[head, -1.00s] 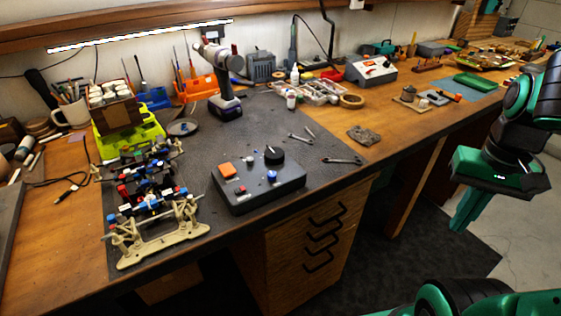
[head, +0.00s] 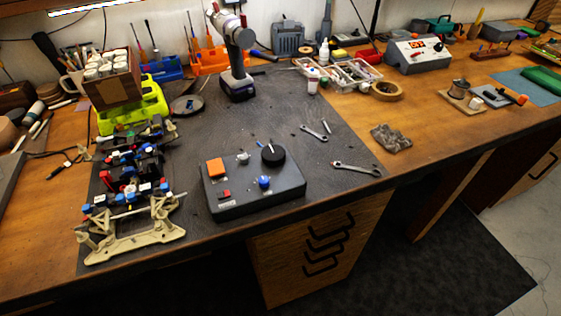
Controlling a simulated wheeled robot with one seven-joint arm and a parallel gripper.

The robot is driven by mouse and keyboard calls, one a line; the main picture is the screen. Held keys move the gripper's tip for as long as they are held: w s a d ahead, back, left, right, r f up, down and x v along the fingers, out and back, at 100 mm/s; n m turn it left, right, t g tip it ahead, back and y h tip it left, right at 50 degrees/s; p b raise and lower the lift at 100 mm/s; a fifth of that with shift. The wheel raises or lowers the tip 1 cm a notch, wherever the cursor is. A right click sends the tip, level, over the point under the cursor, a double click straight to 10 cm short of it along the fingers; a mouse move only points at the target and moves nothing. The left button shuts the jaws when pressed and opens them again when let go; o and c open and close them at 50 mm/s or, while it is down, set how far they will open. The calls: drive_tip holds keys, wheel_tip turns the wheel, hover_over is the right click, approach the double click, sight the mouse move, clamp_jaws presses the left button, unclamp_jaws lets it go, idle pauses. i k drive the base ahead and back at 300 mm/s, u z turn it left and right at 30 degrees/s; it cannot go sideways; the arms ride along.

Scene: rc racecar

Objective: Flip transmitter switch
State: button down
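The transmitter (head: 240,202) is a dark grey box lying flat on the black mat near the bench's front edge. Which way the switches are set is too small to tell. My gripper is outside the head view now.
An RC car chassis (head: 135,240) stands left of the transmitter. The mat around the transmitter is mostly clear. Drawers with black handles (head: 328,245) are below the bench edge.

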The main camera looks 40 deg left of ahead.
sight(222, 195)
drive_tip(key=z, duration=0.15)
drive_tip(key=k, duration=1.5)
drive_tip(key=u, duration=2)
drive_tip(key=i, duration=1.05)
